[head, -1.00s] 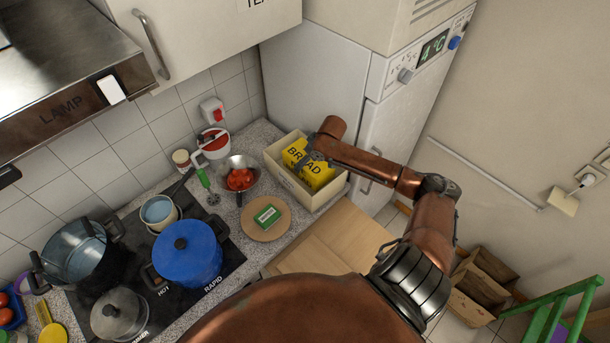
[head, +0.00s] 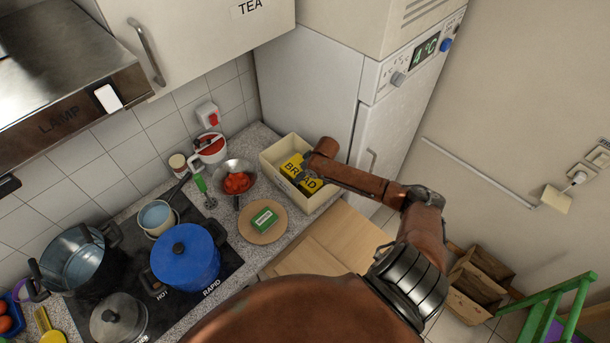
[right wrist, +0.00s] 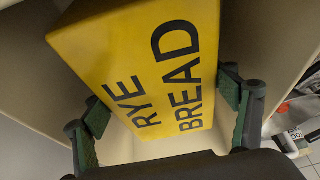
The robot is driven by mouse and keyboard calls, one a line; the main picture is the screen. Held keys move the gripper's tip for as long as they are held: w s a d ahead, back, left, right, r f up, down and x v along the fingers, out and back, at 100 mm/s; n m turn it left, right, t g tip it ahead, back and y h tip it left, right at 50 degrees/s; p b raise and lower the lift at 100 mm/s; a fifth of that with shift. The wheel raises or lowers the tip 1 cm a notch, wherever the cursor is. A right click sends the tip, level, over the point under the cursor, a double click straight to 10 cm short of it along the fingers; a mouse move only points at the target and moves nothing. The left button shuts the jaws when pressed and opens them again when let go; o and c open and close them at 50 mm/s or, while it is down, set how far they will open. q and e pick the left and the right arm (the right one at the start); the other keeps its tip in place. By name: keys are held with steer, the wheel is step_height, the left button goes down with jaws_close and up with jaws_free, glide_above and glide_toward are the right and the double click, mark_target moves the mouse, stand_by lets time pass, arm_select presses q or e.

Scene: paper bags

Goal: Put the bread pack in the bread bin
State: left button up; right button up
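The yellow bread pack (head: 298,170), printed RYE BREAD, is inside the pale cream bread bin (head: 327,197) at the right end of the worktop. It sits low between the walls; whether it touches the floor is hidden. My right gripper (head: 306,172) reaches down over the bin. My left gripper is not in view.
A round board (head: 283,228) with a green packet (head: 264,219) lies left of the bin. The white fridge (head: 312,85) rises behind the bin.

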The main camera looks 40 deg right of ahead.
steer(key=o, duration=0.4)
steer(key=shift+o, duration=0.2)
steer(key=v, duration=1.2)
steer(key=shift+r+b, duration=0.15)
steer(key=shift+b, duration=0.25)
